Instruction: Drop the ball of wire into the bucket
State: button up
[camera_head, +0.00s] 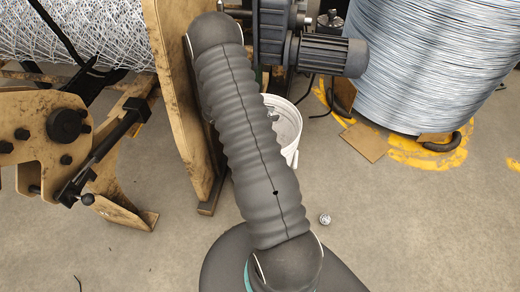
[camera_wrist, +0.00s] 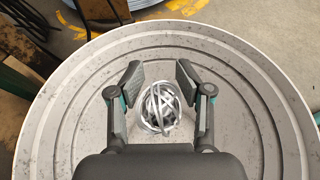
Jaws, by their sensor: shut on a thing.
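A ball of silvery wire (camera_wrist: 160,107) sits between the fingers of my gripper (camera_wrist: 159,82) in the wrist view. My gripper is shut on it. Below and around them is the white bucket (camera_wrist: 60,95), its round ringed wall filling most of the wrist view. The ball and fingers are over the bucket's mouth or inside it; the exact height is hard to tell. In the head view the bucket (camera_head: 287,125) stands on the floor, partly hidden behind my arm. My gripper is mostly hidden there.
A small silvery ball (camera_head: 325,219) lies on the floor right of my arm. A large wire coil (camera_head: 435,65) stands at the upper right, with a cardboard piece (camera_head: 364,142) near it. A wooden-framed machine (camera_head: 45,135) is at left. The floor at lower right is clear.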

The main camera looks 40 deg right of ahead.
jog(key=o, duration=1.3)
notch_tip(320, 180, up, 10)
dwell(0.3)
